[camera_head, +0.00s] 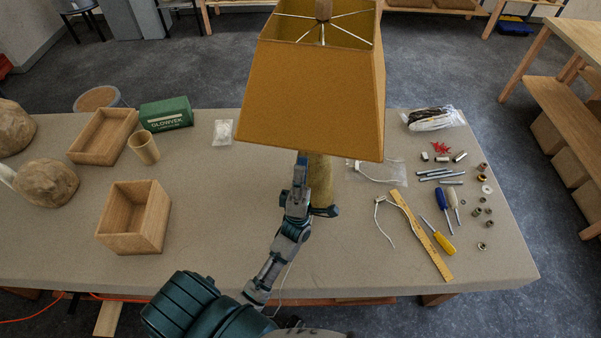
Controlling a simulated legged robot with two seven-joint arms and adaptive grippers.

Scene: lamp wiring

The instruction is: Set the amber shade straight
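The amber shade (310,95) is a tapered four-sided shade on top of the lamp, large in the upper middle of the head view. Its lower front edge slopes down toward the right, so it looks tilted or turned. The lamp's wooden body (320,182) shows below the shade. My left gripper (301,165) points up just under the shade's lower edge, beside the left of the lamp body. Its fingertips are partly hidden, and I cannot tell whether they touch anything. My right gripper is not in view.
The table (200,235) holds an open wooden box (135,222), a wooden tray (103,137), a cup (144,148) and a green carton (166,114) on the left. A ruler (422,236), screwdrivers (438,236) and small metal parts lie on the right. The front middle is mostly clear.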

